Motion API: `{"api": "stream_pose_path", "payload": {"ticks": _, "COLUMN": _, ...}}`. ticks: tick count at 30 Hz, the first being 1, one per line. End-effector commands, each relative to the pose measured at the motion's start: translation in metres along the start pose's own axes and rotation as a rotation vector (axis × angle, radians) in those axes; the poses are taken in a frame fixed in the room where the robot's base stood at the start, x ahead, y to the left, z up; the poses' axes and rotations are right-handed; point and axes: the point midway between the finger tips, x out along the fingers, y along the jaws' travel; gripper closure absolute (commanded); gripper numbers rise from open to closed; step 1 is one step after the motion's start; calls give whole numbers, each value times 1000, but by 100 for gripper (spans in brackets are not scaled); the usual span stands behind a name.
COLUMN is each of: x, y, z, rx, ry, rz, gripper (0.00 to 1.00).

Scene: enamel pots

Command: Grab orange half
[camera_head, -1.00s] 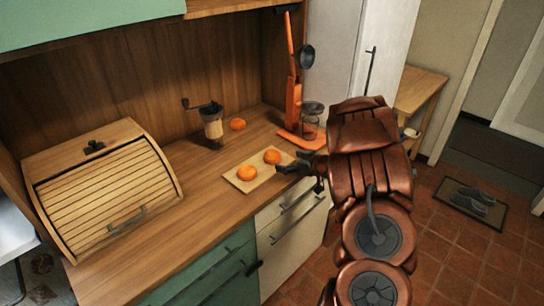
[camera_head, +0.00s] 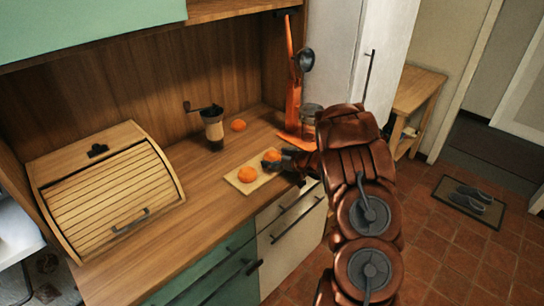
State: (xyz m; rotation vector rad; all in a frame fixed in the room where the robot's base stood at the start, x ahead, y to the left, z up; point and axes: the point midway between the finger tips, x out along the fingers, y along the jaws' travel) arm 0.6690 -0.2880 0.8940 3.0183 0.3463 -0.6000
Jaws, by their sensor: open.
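Two orange pieces lie on a small light wooden board (camera_head: 240,185) on the counter. The left orange piece (camera_head: 246,174) is in full view. The right orange piece (camera_head: 271,155) is close to my gripper (camera_head: 276,161), whose dark fingers reach it from the right and hide part of it. My gripper is open; I cannot tell whether its fingers touch the piece. A third orange piece (camera_head: 238,125) lies on the counter behind the board. Which of them are cut halves is hard to tell.
An orange juicer press (camera_head: 292,105) and a glass jar (camera_head: 309,119) stand behind my gripper. A hand grinder (camera_head: 213,131) stands at the back. A wooden bread box (camera_head: 105,190) fills the left. The counter between bread box and board is clear.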

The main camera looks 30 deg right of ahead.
Motion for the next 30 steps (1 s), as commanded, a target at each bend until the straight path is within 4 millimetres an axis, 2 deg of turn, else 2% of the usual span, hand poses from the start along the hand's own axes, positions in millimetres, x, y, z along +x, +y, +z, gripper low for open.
{"api": "stream_pose_path", "payload": {"ticks": 6, "x": 1, "y": 0, "z": 0, "rx": 0, "ry": 0, "rz": 0, "gripper": 0}}
{"api": "stream_pose_path", "payload": {"ticks": 24, "x": 1, "y": 0, "z": 1, "rx": 0, "ry": -1, "rz": 0, "gripper": 62}}
{"api": "stream_pose_path", "payload": {"ticks": 25, "x": 1, "y": 0, "z": 1, "rx": 0, "ry": -1, "rz": 0, "gripper": 65}}
{"api": "stream_pose_path", "payload": {"ticks": 30, "x": 1, "y": 0, "z": 0, "rx": 0, "ry": 0, "rz": 0, "gripper": 65}}
